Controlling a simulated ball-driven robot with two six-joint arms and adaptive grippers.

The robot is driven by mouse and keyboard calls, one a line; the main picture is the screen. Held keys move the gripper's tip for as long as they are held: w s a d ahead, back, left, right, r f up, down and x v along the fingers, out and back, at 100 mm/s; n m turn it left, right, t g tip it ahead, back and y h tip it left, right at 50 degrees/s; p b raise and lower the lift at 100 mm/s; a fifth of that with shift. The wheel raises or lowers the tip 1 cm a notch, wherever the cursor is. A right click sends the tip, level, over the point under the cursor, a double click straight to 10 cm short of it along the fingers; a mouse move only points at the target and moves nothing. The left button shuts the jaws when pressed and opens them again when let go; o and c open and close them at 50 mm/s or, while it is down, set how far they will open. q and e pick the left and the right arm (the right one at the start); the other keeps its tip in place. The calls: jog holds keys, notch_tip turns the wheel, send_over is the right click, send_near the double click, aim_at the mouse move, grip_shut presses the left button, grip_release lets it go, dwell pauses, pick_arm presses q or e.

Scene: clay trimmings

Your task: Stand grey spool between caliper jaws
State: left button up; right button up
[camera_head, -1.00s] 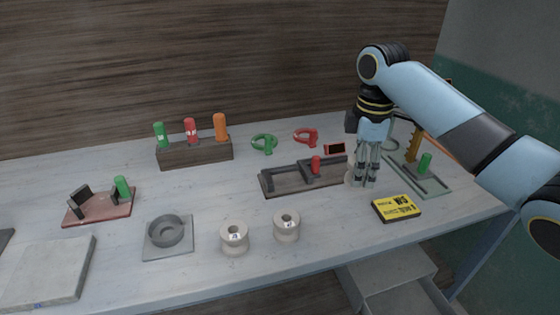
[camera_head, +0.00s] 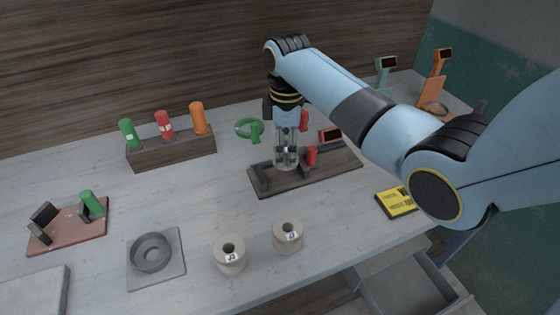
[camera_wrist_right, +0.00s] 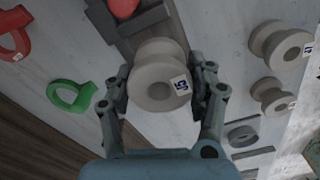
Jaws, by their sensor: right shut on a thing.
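My right gripper (camera_head: 286,160) points down over the dark grey caliper (camera_head: 318,179), between its left upright jaw and the red knob (camera_head: 311,156). It is shut on the grey spool (camera_wrist_right: 155,80), which has a white label and sits between both fingers in the right wrist view. In the head view the fingers mostly hide that spool. The caliper's dark bar and red knob show behind the spool in the wrist view. I cannot tell whether the spool touches the caliper base. My left gripper is not in view.
Two pale labelled spools (camera_head: 229,255) (camera_head: 287,236) stand at the table's front. A grey dish on a plate (camera_head: 171,272), a pink fixture (camera_head: 72,231), a wooden block (camera_head: 171,153) with upright cylinders, a green ring tool (camera_head: 249,130) and a yellow box (camera_head: 394,203) stand around.

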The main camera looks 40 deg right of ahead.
jog(key=shift+w+a+f, duration=0.2)
jog(key=shift+a+f, duration=0.25)
jog(key=shift+a, duration=0.1)
jog(key=shift+f, duration=1.9)
jog(key=o, duration=1.4)
jog(key=shift+f, duration=0.15)
jog(key=shift+c, duration=0.2)
notch_tip(320, 180, up, 12)
jog(key=shift+r, duration=0.2)
